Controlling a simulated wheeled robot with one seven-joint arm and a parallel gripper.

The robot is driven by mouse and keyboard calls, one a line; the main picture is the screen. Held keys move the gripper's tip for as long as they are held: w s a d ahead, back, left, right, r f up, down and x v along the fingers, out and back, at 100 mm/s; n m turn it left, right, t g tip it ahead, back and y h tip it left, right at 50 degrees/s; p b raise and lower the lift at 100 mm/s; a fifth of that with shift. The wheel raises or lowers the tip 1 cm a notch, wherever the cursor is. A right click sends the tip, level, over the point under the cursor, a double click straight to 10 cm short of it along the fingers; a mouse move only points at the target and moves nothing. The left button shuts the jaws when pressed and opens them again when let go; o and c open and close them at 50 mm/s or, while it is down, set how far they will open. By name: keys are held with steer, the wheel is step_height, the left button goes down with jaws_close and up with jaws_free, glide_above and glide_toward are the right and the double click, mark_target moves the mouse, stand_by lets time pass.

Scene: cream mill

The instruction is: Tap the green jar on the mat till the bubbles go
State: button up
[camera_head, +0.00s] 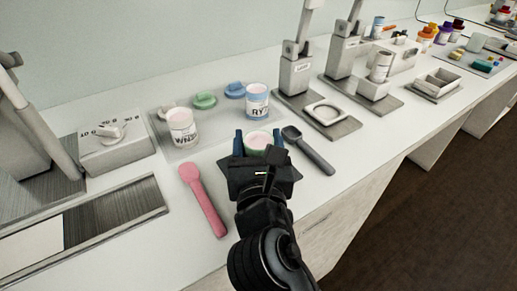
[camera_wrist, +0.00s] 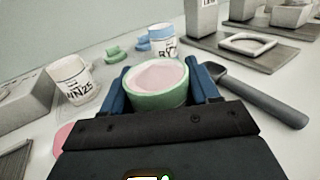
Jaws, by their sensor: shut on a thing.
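The green jar (camera_wrist: 158,97) has a pale green rim and pink cream inside. My gripper (camera_wrist: 158,92) is shut on it, with a blue finger on each side. In the head view the jar (camera_head: 258,141) shows between the fingers of my gripper (camera_head: 258,145), and its lower part is hidden. Whether it touches the surface below cannot be told. A pale grey mat (camera_head: 219,142) lies just beyond, under other jars and lids. Bubbles in the cream are too small to make out.
A white jar (camera_head: 182,130) and a blue jar (camera_head: 256,101) stand on the mat near a green lid (camera_head: 204,101) and a blue lid (camera_head: 235,90). A pink spatula (camera_head: 203,200) and a grey scoop (camera_head: 306,150) lie either side. Presses (camera_head: 296,73) stand at the back right.

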steer(key=o, duration=1.4)
steer(key=shift+r, duration=0.1)
step_height(320, 180, up, 6)
steer(key=p, duration=0.7)
